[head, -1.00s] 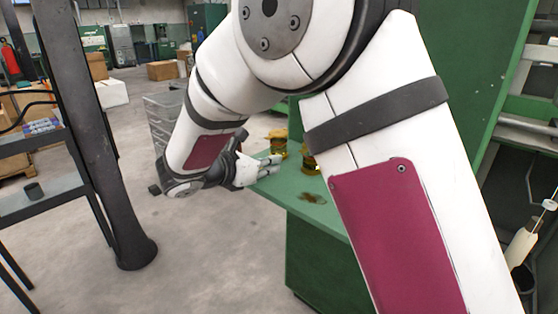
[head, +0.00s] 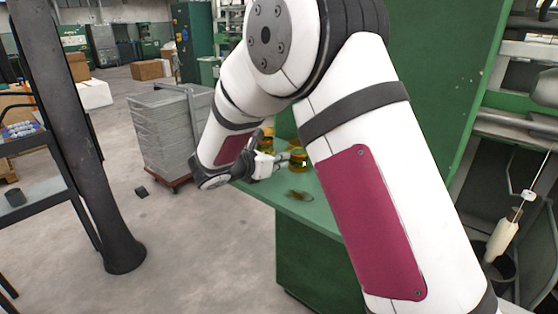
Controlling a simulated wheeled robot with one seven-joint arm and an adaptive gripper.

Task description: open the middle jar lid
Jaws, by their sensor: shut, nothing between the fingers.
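Two amber jars show on the green bench (head: 322,217). One jar (head: 265,147) is farther back and partly hidden behind my gripper. The other jar (head: 299,160) is just right of my fingertips. I cannot tell which is the middle jar, since my arm may hide more of the row. The lids are too small to make out clearly. My gripper (head: 283,160) is shut and empty, pointing right, close beside the nearer jar. I cannot tell whether it touches the jar.
A dark brownish patch (head: 300,195) lies on the bench in front of the jars. A grey crate stack (head: 172,135) stands left of the bench, with a small dark block (head: 142,192) on the floor. A dark post (head: 90,150) stands at left. Open floor lies between.

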